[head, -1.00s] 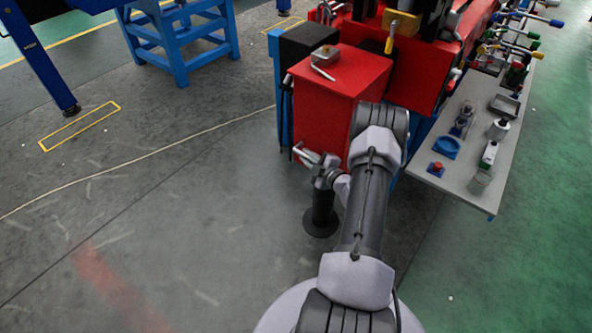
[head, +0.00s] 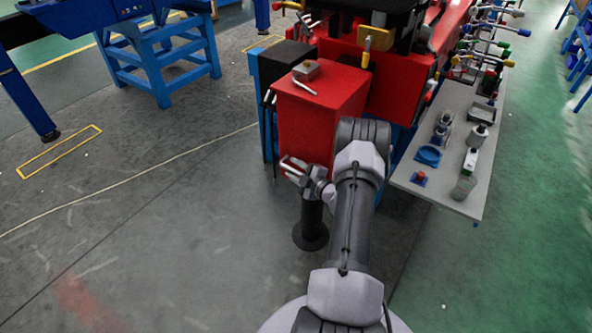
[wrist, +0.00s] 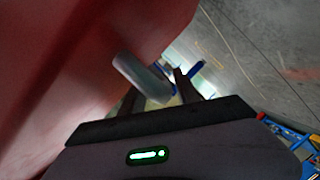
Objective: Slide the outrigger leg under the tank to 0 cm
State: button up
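The red tank (head: 318,112) stands in front of me with a grey fitting and small lever on its top. My gripper (head: 290,164) is at the tank's lower near corner, above that foot. In the wrist view, a grey round bar (wrist: 145,78) sticks out beside the red wall, and my gripper's dark fingers (wrist: 158,92) stand apart around or near it. I cannot tell whether they touch it.
A blue stand (head: 163,70) is at the back left. The floor at left is clear apart from a thin cable (head: 120,188).

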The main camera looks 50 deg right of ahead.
jog(key=p+v, duration=0.3)
jog(key=v, duration=1.4)
jog(key=shift+s+p, duration=0.2)
jog(key=shift+p, duration=0.2)
jog(key=shift+r, duration=0.15)
